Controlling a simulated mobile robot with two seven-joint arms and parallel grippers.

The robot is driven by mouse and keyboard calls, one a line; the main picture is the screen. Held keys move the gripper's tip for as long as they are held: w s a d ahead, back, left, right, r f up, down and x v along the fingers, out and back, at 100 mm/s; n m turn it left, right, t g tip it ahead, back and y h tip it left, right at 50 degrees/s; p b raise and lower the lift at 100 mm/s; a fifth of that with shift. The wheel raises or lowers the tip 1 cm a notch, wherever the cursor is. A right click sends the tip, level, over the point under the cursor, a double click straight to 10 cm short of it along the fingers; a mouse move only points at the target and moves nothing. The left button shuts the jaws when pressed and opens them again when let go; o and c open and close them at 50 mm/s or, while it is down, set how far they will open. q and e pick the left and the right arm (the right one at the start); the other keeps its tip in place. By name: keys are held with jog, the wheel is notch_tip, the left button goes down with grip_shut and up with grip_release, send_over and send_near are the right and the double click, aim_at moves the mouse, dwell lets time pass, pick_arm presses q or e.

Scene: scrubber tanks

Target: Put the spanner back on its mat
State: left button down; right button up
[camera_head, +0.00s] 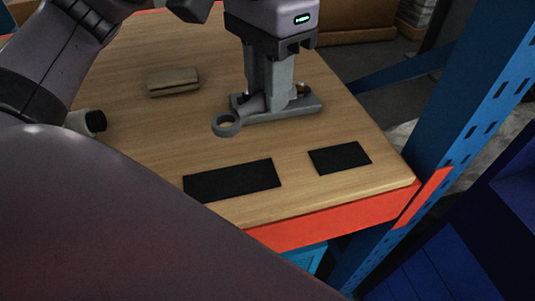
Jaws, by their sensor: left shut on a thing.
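My left gripper (268,96) points down over the upper middle of the table, its jaws shut on the grey spanner. The spanner's ring end (226,125) sticks out to the lower left of the fingers; the fingers hide part of its shaft. Two black mats lie near the front edge: a longer one (232,180) and a smaller one (340,158). Both are bare. Which is the spanner's mat is not marked. My right gripper is not in view.
The wooden table (150,125) has a red front edge (335,220). A tan block (173,81) lies at the upper left, and a white cylinder with a black end (88,121) at the left. A blue slotted upright (450,130) stands close by the right edge.

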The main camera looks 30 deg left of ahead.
pick_arm(q)
send_near(268, 169)
jog(key=shift+b, duration=0.45)
notch_tip(268, 169, down, 6)
jog(key=shift+r, duration=0.1)
jog(key=c, duration=0.9)
grip_release()
